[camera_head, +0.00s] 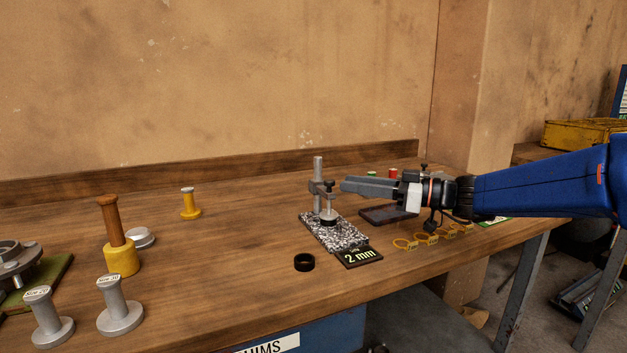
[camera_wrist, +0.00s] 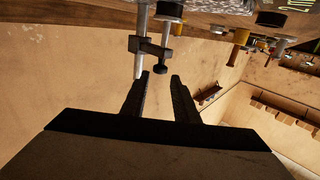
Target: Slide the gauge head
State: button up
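The gauge stand has a speckled base (camera_head: 333,233) and an upright grey post (camera_head: 317,170) on the bench. The gauge head (camera_head: 323,187) is a dark crosspiece on the post with a small knob on top and a round foot below. In the wrist view, which is upside down, the head (camera_wrist: 150,48) and its dark knob (camera_wrist: 161,69) show just beyond the fingertips. My gripper (camera_head: 344,185) comes from the right, close to the head. Its fingers (camera_wrist: 161,77) are apart with nothing between them. I cannot tell whether they touch the knob.
A "2 mm" plate (camera_head: 358,257) is at the stand's front end, with a black ring (camera_head: 304,262) to its left. Yellow rings (camera_head: 427,238) and a dark tray (camera_head: 386,215) lie to the right. Spools (camera_head: 119,306) and a wooden-handled yellow piece (camera_head: 121,256) stand left.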

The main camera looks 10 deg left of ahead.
aim_at(327, 196)
jog(key=w+a, duration=0.2)
jog(key=a, duration=0.8)
jog(key=shift+a, duration=0.15)
